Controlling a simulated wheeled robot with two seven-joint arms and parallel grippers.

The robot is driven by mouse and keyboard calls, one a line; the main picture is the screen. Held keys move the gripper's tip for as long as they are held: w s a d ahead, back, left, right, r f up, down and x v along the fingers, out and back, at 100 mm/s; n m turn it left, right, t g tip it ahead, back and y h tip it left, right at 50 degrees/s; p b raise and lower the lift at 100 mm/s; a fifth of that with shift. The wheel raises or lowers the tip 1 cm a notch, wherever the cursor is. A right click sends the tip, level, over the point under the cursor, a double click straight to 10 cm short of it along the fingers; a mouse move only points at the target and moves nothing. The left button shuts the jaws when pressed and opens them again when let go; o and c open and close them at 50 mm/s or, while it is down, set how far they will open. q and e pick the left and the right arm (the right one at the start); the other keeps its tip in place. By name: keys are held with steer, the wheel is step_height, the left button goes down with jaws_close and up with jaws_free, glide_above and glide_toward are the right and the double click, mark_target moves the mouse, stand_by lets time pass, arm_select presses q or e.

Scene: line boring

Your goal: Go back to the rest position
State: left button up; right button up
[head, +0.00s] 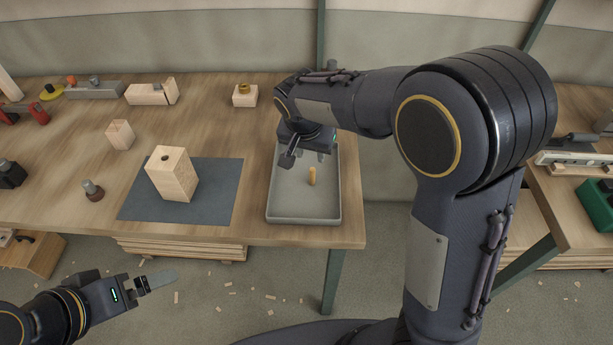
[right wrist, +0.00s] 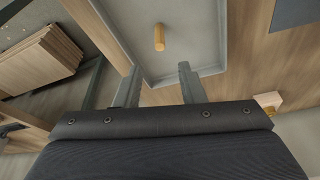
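My right gripper (head: 305,157) is over the back part of the grey tray (head: 304,217). In the right wrist view its two fingers (right wrist: 160,78) are spread apart with nothing between them. A small yellow-tan peg (head: 312,176) is in the tray, apart from the fingers; it also shows in the right wrist view (right wrist: 159,37). My left gripper (head: 158,281) is low at the left, in front of the bench and over the floor. Its grey end is seen nearly edge-on, so its opening cannot be told.
A wooden block with a hole (head: 174,178) stands on a dark mat (head: 219,198) left of the tray. Smaller blocks and tools lie along the wooden bench (head: 225,135). A second bench (head: 560,185) with a green box (head: 596,206) is at the right.

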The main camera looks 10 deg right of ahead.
steer(key=s+d+r+n+t+y, duration=0.1)
steer(key=s+d+y, duration=0.1)
steer(key=s, duration=0.6)
steer(key=s+d+r+n+y, duration=0.1)
steer(key=s+d+r+n, duration=0.1)
steer(key=s, duration=0.7)
steer(key=s+d+r+n+t+y, duration=0.1)
steer(key=s+d+y, duration=0.1)
steer(key=s, duration=0.6)
steer(key=shift+s+d+r+n+t+y, duration=0.3)
steer(key=shift+s+d, duration=0.1)
steer(key=shift+d, duration=0.15)
